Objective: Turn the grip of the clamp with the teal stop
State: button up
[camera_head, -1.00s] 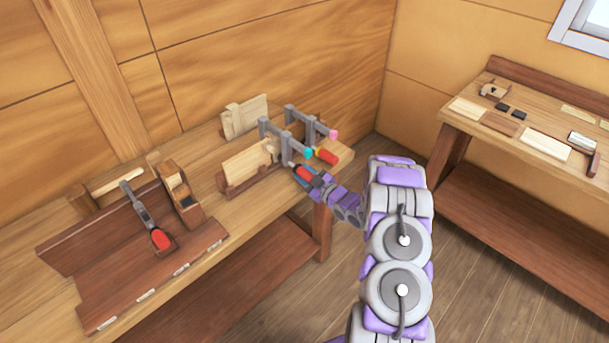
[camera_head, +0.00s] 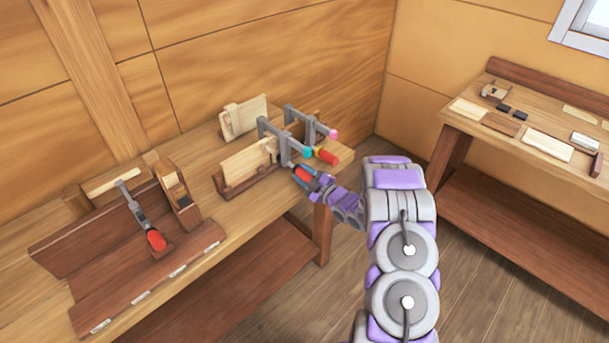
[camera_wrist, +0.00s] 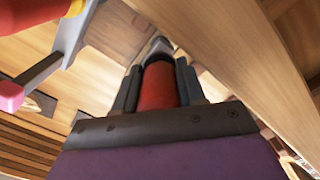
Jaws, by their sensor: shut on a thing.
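The clamp with the teal stop (camera_head: 307,152) stands on the left bench, its grey frame (camera_head: 283,141) against a pale board in a wooden holder. Its red grip (camera_head: 303,174) points toward my arm. My gripper (camera_head: 312,180) is at this grip, shut on it. In the wrist view the red grip (camera_wrist: 159,85) lies between the two dark fingers of my gripper (camera_wrist: 160,88). A second clamp with a pink stop (camera_head: 333,134) and a red and yellow grip (camera_head: 327,156) stands just behind. Its pink stop also shows at the left of the wrist view (camera_wrist: 9,96).
Pale boards (camera_head: 248,160) stand in holders beside the clamps. A third clamp with a red grip (camera_head: 156,240) lies on a brown rack (camera_head: 115,265) at left, near a wooden plane (camera_head: 178,195). Another bench (camera_head: 470,130) stands at right; open floor lies between.

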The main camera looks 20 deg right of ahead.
jog(key=shift+r, duration=0.1)
jog(key=o, duration=1.1)
jog(key=shift+a, duration=0.15)
jog(key=shift+c, duration=0.2)
jog(key=shift+s+d, duration=0.25)
jog(key=shift+s, duration=0.15)
jog(key=p+v, duration=0.2)
jog(key=v, duration=1.4)
jog(key=shift+s+d, duration=0.1)
jog(key=shift+s, duration=0.05)
